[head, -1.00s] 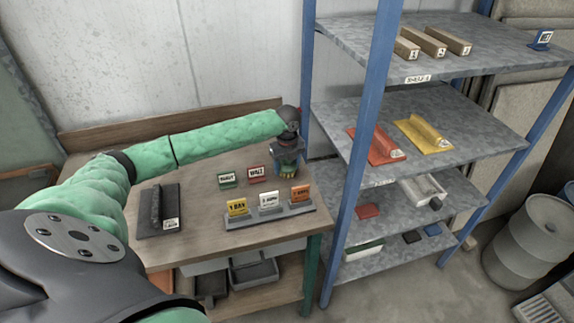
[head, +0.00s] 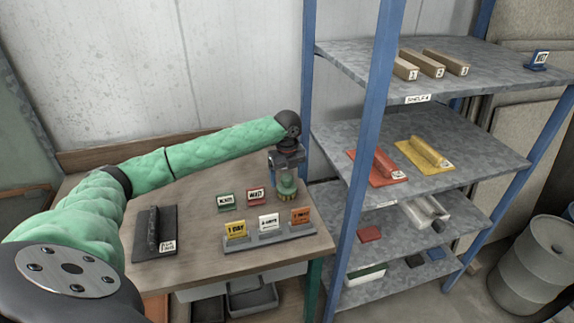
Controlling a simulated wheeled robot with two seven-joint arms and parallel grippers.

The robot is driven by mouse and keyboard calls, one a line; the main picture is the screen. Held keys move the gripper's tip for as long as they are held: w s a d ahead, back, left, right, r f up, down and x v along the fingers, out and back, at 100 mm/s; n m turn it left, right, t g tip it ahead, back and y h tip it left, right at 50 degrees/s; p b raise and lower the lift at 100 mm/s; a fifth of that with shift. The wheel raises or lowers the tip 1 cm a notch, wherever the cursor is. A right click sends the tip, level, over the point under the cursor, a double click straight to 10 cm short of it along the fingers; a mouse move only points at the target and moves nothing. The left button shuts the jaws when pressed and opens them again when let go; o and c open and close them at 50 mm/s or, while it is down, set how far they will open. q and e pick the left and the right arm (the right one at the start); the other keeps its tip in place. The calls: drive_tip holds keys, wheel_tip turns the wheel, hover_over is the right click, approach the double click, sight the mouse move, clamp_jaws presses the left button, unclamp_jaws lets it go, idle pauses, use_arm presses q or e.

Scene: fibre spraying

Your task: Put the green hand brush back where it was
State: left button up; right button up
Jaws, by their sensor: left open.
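My left gripper (head: 287,192) points down over the back right corner of the wooden table (head: 200,195), beside the blue shelf post. It is open; greenish and yellowish parts show at its lower end, too small to tell apart. I cannot pick out the green hand brush with certainty. A long green-and-white object (head: 366,275) lies on the lowest visible shelf, partly behind the post; I cannot tell whether it is the brush. My right gripper is not in view.
A black plate with a dark bar (head: 153,235) lies on the table's left. Small green (head: 226,201) and red (head: 256,196) signs stand mid-table, behind a grey card holder (head: 270,238). The rack holds a red piece (head: 376,168), a yellow piece (head: 424,155) and beige bars (head: 432,64).

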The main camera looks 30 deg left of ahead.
use_arm(q)
wheel_tip(320, 180, up, 7)
drive_tip(key=shift+f+b, duration=0.1)
drive_tip(key=shift+b, duration=0.85)
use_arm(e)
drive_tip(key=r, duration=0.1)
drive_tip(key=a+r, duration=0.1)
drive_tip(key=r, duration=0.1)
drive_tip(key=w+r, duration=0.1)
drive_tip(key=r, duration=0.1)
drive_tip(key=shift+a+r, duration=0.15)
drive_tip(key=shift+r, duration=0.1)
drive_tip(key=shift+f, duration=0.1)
